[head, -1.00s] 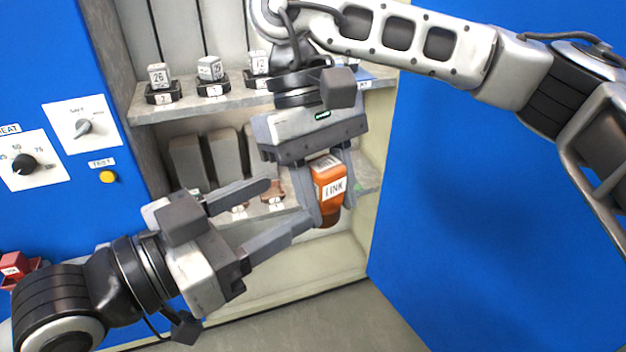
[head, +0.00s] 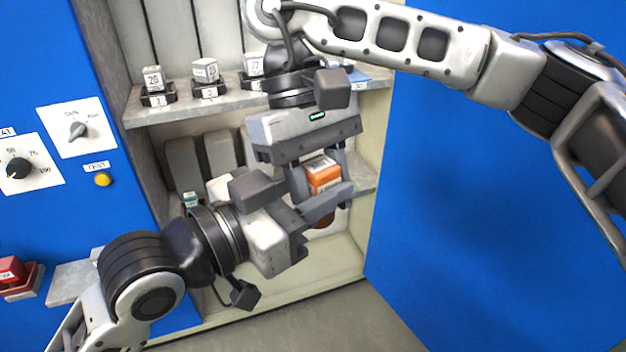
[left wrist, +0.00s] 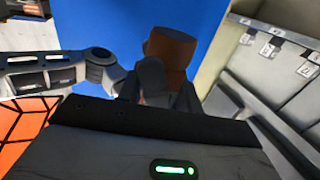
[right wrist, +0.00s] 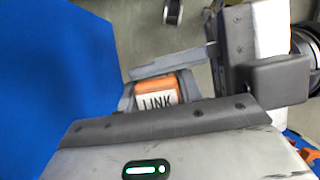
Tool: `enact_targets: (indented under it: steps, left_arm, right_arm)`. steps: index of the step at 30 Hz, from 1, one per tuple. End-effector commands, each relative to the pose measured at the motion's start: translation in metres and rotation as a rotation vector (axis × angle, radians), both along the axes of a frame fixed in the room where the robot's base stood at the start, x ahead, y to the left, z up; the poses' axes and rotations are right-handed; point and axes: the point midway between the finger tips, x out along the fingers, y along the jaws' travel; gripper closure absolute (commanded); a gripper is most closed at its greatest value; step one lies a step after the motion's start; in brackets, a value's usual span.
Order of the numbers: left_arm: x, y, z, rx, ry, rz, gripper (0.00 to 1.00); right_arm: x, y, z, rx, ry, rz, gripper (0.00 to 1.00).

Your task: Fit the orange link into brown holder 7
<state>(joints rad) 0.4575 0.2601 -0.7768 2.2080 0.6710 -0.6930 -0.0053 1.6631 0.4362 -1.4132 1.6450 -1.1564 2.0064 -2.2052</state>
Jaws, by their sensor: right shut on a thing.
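The orange link (head: 325,174), a block with a white label, hangs in my right gripper (head: 321,190), whose fingers are shut on it from above. Its label reads LINK in the right wrist view (right wrist: 158,101). My left gripper (head: 322,203) reaches in from the left. One of its fingers crosses in front of the link's lower part; the other is hidden. In the right wrist view a left finger shows a small gap from the link, so it looks open around it. In the left wrist view a brown-orange part (left wrist: 172,45) shows ahead. I cannot make out brown holder 7.
The upper shelf (head: 180,112) bears numbered blocks in dark holders. A lower shelf (head: 362,180) lies behind my grippers, mostly hidden. A blue panel with knobs (head: 18,168) and a yellow button (head: 102,180) is at left. A blue wall (head: 450,190) is at right.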

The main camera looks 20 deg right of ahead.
Motion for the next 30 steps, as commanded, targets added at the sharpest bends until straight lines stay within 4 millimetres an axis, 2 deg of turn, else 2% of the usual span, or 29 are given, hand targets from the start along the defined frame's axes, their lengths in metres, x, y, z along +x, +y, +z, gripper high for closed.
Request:
enact_targets:
  steps: [2, 3, 4, 5, 16, 20, 26, 30]
  left_arm:
    - [0.006, 0.004, 0.000, 0.004, -0.007, 0.019, 0.93]
    - [0.007, 0.004, 0.000, 0.005, -0.008, 0.020, 0.54]
    - [0.007, 0.004, 0.000, 0.005, -0.008, 0.020, 0.46]
    - [0.007, 0.004, 0.000, 0.005, -0.008, 0.020, 0.42]
    - [0.005, 0.003, 0.000, 0.003, -0.005, 0.015, 0.42]
    - [0.003, 0.009, 0.000, 0.003, -0.005, 0.015, 0.42]
    - [-0.011, 0.035, -0.001, 0.006, -0.005, 0.015, 0.42]
    - [-0.023, 0.060, -0.001, 0.008, -0.006, 0.015, 0.42]
  right_arm:
    - [-0.002, -0.001, 0.000, -0.006, 0.008, 0.002, 0.92]
    - [-0.002, -0.001, 0.000, -0.006, 0.009, 0.002, 0.92]
    - [-0.002, -0.001, 0.000, -0.006, 0.009, 0.002, 0.92]
    - [-0.002, -0.001, 0.000, -0.006, 0.009, 0.002, 0.92]
    - [-0.002, -0.001, 0.000, -0.005, 0.007, 0.001, 0.92]
    - [-0.001, -0.001, 0.000, -0.004, 0.006, 0.001, 0.92]
    - [-0.001, -0.001, 0.000, -0.004, 0.006, 0.001, 0.92]
    - [-0.001, -0.001, 0.000, -0.004, 0.006, 0.001, 0.92]
